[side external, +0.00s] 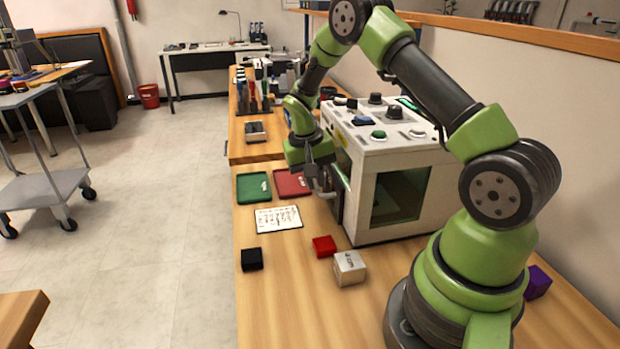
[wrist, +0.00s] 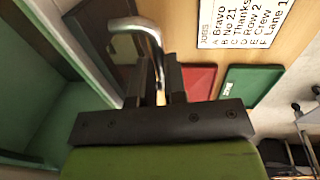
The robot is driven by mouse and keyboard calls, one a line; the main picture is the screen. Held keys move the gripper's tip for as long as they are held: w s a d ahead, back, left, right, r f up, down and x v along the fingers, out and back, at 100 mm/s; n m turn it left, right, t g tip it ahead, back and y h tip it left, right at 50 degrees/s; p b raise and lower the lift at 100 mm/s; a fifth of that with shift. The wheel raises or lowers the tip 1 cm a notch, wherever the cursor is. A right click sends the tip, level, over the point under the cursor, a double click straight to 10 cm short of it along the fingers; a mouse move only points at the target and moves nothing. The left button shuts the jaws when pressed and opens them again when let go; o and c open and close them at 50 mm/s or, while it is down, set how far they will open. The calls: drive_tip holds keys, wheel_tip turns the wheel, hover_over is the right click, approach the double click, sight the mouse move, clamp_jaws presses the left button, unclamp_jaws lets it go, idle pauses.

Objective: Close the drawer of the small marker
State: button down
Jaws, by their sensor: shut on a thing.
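The small marker (side external: 400,165) is a white box with buttons on top and a dark side window. Its front opening shows a green interior (wrist: 40,110) in the wrist view, so the front is at least partly open. A dark front panel (wrist: 100,25) carries a curved metal handle (wrist: 148,32). My gripper (side external: 322,178) is at the marker's front, and in the wrist view its two dark fingers (wrist: 161,82) are shut on the handle, one on each side of the bar. In the side view, my gripper partly hides the panel.
A green tray (side external: 254,198), a red tray (side external: 305,193) and a white job card (side external: 278,219) lie before the marker. A black block (side external: 252,259), a red block (side external: 324,246) and a pale block (side external: 350,268) are nearer. Free bench lies between them.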

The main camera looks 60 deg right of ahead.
drive_tip(key=c, duration=1.2)
unclamp_jaws()
drive_tip(key=shift+s+d, duration=0.2)
drive_tip(key=shift+o, duration=0.2)
wheel_tip(320, 180, up, 10)
drive_tip(key=w+a, duration=0.1)
drive_tip(key=shift+w+a, duration=0.15)
drive_tip(key=shift+f, duration=0.1)
drive_tip(key=s+a+r+n+t+y, duration=0.1)
drive_tip(key=s+a+r+t, duration=0.1)
drive_tip(key=s+a+r, duration=0.3)
drive_tip(key=s+a+r+n+t, duration=0.1)
drive_tip(key=s+a+r+t, duration=0.15)
drive_tip(key=a+r, duration=0.4)
drive_tip(key=s+a+r+n+t+y, duration=0.1)
drive_tip(key=s+a+t, duration=0.1)
drive_tip(key=s, duration=0.3)
drive_tip(key=s+a+r+n+t+y, duration=0.1)
drive_tip(key=s+a+t, duration=0.1)
drive_tip(key=s, duration=0.4)
drive_tip(key=shift+a+r+n, duration=0.4)
drive_tip(key=shift+a, duration=0.4)
